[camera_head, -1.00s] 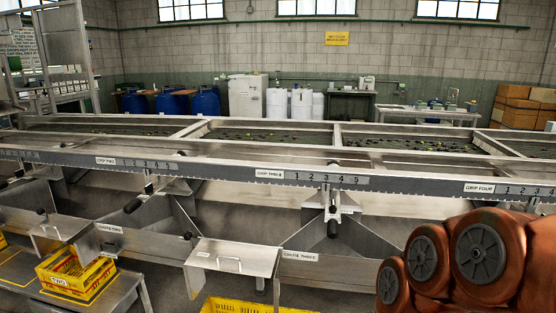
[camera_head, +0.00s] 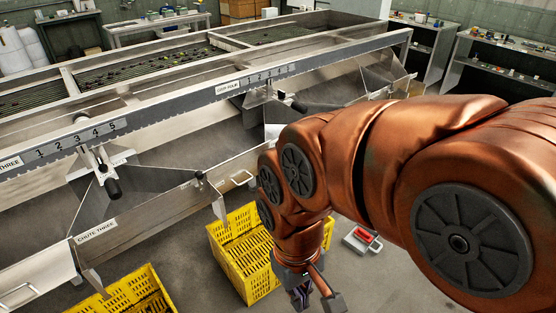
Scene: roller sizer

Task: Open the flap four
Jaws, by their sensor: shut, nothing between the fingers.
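My gripper (camera_head: 312,300) points down at the bottom edge of the picture, right of and lower in the picture than the handle, beside a yellow crate (camera_head: 240,255). Its fingers are shut and hold nothing. They look apart from the flap.
A second yellow crate (camera_head: 130,298) stands at the bottom left, below CHUTE THREE (camera_head: 97,230). A black-knobbed lever (camera_head: 108,178) hangs over that chute. A pale tray with a red item (camera_head: 362,238) lies on the floor. Shelves (camera_head: 500,65) stand at the back right.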

